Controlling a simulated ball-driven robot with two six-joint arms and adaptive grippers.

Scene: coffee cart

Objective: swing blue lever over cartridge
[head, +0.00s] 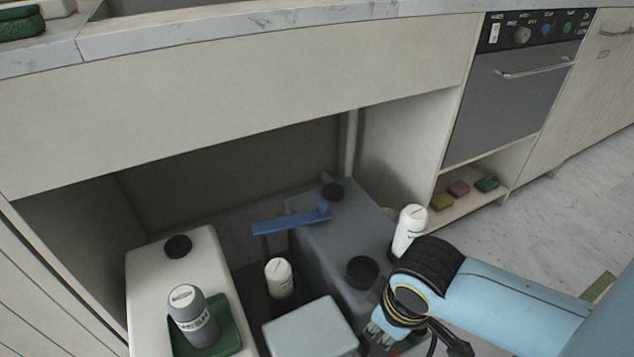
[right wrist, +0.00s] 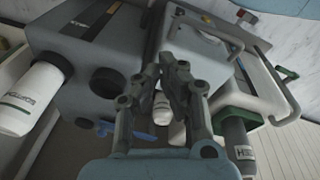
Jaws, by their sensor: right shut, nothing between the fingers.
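The blue lever (head: 285,221) is a flat bar at the back of the cabinet, its right end by the grey machine (head: 335,240). It also shows in the right wrist view (right wrist: 106,128), partly hidden. The white cartridge (head: 278,272) stands upright in the gap in front of the lever; its top is uncovered in the head view. In the right wrist view the cartridge (right wrist: 162,107) is partly behind my fingers. My right gripper (right wrist: 174,70) is shut and empty, in front of the units, apart from lever and cartridge. My left gripper is out of view.
A white bottle (head: 409,232) stands right of the grey machine. A grey bottle (head: 187,305) sits in a green holder (head: 228,325) on the white unit (head: 150,270) at left. A light grey box (head: 308,328) fills the front middle. The counter panel (head: 240,105) closes the space above.

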